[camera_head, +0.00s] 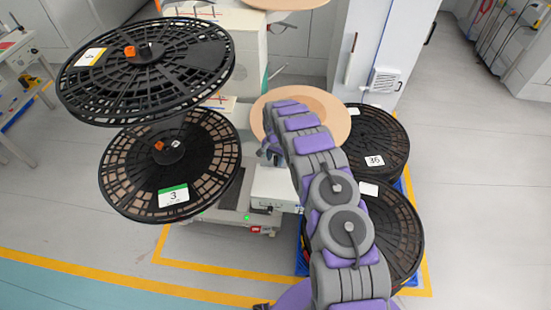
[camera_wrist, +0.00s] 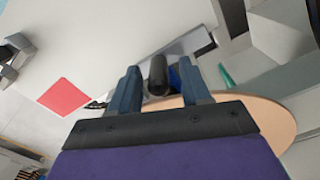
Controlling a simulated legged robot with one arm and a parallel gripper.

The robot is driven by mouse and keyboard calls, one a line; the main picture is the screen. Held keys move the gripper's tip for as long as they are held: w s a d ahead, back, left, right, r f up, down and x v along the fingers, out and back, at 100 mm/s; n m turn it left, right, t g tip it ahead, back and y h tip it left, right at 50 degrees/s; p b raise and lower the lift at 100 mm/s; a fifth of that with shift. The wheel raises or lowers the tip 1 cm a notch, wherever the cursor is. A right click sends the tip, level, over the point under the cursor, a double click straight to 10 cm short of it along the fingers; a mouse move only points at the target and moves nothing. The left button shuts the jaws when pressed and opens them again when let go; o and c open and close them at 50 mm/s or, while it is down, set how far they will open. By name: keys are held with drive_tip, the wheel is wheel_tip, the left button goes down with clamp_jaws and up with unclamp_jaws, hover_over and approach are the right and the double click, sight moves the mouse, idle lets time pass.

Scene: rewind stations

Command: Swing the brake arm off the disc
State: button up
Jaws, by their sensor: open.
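In the wrist view, my gripper (camera_wrist: 158,78) is open, with one blue-grey finger on each side of a black rounded handle (camera_wrist: 157,72). The handle appears to be the end of the brake arm, with a grey bar (camera_wrist: 190,43) behind it. I cannot tell whether the fingers touch the handle. A tan disc (camera_wrist: 268,115) lies behind my gripper at the right. In the head view, the tan disc (camera_head: 335,122) is partly covered by my arm. My gripper (camera_head: 268,148) is mostly hidden there, and I cannot make out the brake arm.
Two black reels, an upper one (camera_head: 190,68) and a lower one (camera_head: 215,160), stand to the left of the machine (camera_head: 258,45). More black reels (camera_head: 385,150) lie on blue pallets at right. A white cabinet (camera_head: 372,40) stands behind. Floor at far right is clear.

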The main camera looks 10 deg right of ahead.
drive_tip(key=shift+c, duration=0.5)
clamp_jaws()
